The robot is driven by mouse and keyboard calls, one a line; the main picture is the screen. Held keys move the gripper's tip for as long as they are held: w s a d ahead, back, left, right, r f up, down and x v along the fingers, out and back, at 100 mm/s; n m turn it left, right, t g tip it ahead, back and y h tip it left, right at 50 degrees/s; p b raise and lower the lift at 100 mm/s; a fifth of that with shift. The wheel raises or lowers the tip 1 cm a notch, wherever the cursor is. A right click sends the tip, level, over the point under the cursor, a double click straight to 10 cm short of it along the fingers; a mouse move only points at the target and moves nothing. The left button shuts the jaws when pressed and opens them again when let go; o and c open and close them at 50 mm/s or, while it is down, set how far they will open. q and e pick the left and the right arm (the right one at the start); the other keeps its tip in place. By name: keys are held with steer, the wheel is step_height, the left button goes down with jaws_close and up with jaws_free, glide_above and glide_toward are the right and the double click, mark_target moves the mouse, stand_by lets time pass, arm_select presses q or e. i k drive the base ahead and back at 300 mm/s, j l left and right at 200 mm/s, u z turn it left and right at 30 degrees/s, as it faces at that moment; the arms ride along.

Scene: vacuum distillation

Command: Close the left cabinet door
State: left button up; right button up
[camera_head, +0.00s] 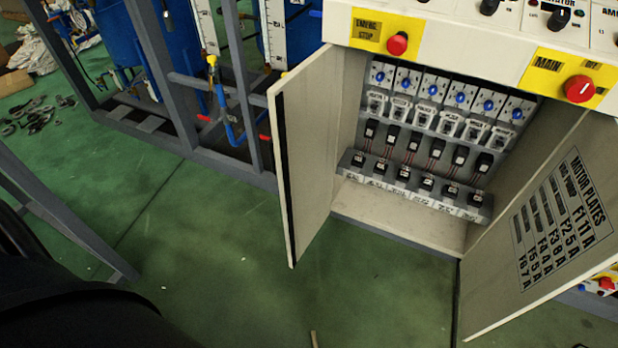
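The left cabinet door (310,150) stands open, swung outward on the left side of the cabinet, with a dark strip along its outer edge. The cabinet interior behind it shows rows of breakers and relays (425,140) above a bare cabinet floor (400,217). The right cabinet door (540,225) is also open, with a motor plates label on its inner face. Neither of my grippers is in view. A dark, blurred shape fills the lower left corner.
A control panel with red buttons (397,44) is above the cabinet. A grey metal frame (170,90) with blue tanks and pipes stands left of the cabinet. Black debris (38,115) lies at far left. The green floor (215,235) before the left door is mostly clear.

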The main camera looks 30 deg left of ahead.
mark_target(304, 106)
steer(key=i+j+z, duration=0.2)
steer(key=j+z, duration=0.15)
steer(key=j, duration=0.7)
steer(key=j+z, duration=0.3)
steer(key=j, duration=0.8)
